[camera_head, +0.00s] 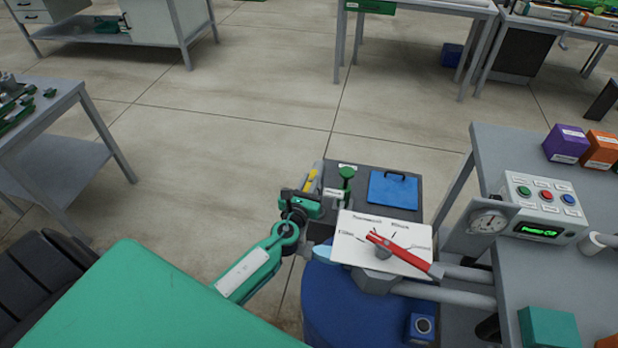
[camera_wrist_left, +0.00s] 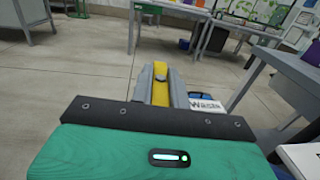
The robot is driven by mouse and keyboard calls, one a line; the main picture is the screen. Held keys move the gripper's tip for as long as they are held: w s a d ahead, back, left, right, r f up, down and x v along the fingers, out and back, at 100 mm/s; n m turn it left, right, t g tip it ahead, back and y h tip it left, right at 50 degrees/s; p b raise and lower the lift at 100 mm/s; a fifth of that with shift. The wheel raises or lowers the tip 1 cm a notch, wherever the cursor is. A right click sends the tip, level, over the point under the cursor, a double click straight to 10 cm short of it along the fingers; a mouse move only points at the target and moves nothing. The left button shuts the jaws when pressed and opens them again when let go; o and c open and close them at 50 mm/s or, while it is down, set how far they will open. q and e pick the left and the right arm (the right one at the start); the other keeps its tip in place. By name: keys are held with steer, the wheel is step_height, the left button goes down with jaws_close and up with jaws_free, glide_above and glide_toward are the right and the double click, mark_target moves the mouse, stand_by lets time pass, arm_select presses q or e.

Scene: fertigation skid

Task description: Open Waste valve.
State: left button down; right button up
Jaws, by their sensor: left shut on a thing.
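In the left wrist view the yellow lever (camera_wrist_left: 160,84) lies between my fingers, pointing away from the camera. My left gripper (camera_head: 314,184) is shut on it, and the fingers hide part of it; it also shows in the wrist view (camera_wrist_left: 161,80). A white label (camera_wrist_left: 207,105) reading "Waste" stands just right of the fingers. The valve body is mostly hidden by my gripper. My right gripper is not in view.
A white dial plate (camera_head: 350,250) with a red lever (camera_head: 415,256) is close on the right. A green-handled valve (camera_head: 346,174) and a blue lidded box (camera_head: 393,187) stand behind. A blue drum (camera_head: 345,310) is below. The control box (camera_head: 540,205) sits on the right bench. Open floor lies left.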

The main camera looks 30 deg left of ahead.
arm_select(q)
steer(key=shift+n+y, duration=0.5)
steer(key=shift+y, duration=0.2)
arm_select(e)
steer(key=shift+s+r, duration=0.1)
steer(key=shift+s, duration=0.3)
arm_select(q)
steer(key=c, duration=1.4)
jaws_free()
steer(key=shift+o, duration=0.2)
steer(key=shift+s+d, duration=0.1)
